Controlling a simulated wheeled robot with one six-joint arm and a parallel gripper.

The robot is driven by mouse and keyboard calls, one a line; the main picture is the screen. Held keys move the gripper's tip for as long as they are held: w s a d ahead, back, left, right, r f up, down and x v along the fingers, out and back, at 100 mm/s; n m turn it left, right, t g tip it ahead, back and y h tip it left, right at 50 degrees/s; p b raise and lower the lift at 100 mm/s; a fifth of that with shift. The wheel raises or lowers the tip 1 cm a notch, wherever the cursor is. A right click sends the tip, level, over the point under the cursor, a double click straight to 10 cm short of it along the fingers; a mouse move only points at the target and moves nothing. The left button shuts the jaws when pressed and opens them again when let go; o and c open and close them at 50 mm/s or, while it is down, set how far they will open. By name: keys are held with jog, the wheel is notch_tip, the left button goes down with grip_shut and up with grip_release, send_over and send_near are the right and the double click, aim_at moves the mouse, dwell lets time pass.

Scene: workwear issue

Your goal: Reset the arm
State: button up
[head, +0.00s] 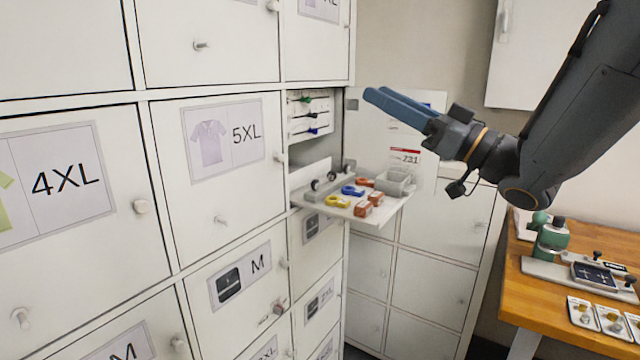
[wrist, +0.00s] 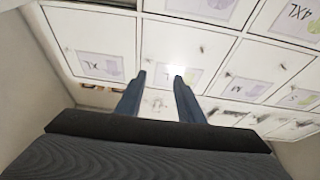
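My arm reaches in from the upper right of the head view. My gripper (head: 374,100) points left toward the lockers, above and right of a pulled-out shelf, and touches nothing. In the wrist view my gripper (wrist: 160,76) shows two blue fingers standing apart with nothing between them. The locker fronts lie beyond the fingertips.
White lockers (head: 222,222) with size labels fill the left. The pulled-out shelf (head: 381,217) holds several small coloured items and a grey bin (head: 397,182). An open door (head: 395,135) stands behind my gripper. A wooden table (head: 530,300) with tools is at lower right.

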jog(key=w+d+f+m+t+h+b, duration=0.35)
jog(key=w+f+m+h, duration=0.25)
jog(key=w+f+h, duration=0.55)
jog(key=s+d+f+m+g+h+b, duration=0.1)
jog(key=d+f+m+h, duration=0.15)
jog(key=f, duration=0.45)
jog(key=s+d+f+m+g+h+b, duration=0.1)
jog(key=d+f+g+h, duration=0.15)
jog(key=f, duration=0.55)
jog(key=s+d+f+m+g+h+b, duration=0.1)
jog(key=s+f+g, duration=0.15)
jog(key=f, duration=0.45)
jog(key=s+d+f+g+h+b, duration=0.1)
jog(key=s+d+f+g, duration=0.1)
jog(key=s+f, duration=0.35)
jog(key=s+a+f+g+b, duration=0.1)
jog(key=s+f+g, duration=0.3)
jog(key=s, duration=0.3)
jog(key=s+a+f+g+b, duration=0.1)
jog(key=s+a+f+g, duration=0.1)
jog(key=s+f+g, duration=0.2)
jog(key=s+f, duration=0.3)
jog(key=s, duration=0.1)
jog(key=shift+s+a, duration=0.2)
jog(key=shift+a, duration=0.1)
jog(key=shift+m, duration=0.25)
